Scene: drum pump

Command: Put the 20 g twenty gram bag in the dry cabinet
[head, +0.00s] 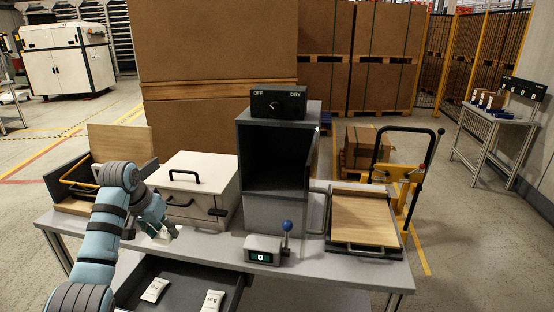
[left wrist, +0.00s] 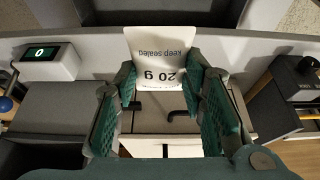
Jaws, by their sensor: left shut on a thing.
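The white 20 g bag (left wrist: 160,58), printed "20 g" and "keep sealed", is between the fingers of my left gripper (left wrist: 165,105), which is shut on it. In the head view my left gripper (head: 160,226) holds the bag (head: 163,238) above the table's front edge, left of the dry cabinet. The tall grey cabinet (head: 275,211) has a dark, open-fronted compartment, with an OFF/DRY knob box (head: 278,102) on top. I see nothing inside the compartment, though its depth is dark. My right gripper is not in view.
An open drawer (head: 185,278) below holds two white bags.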

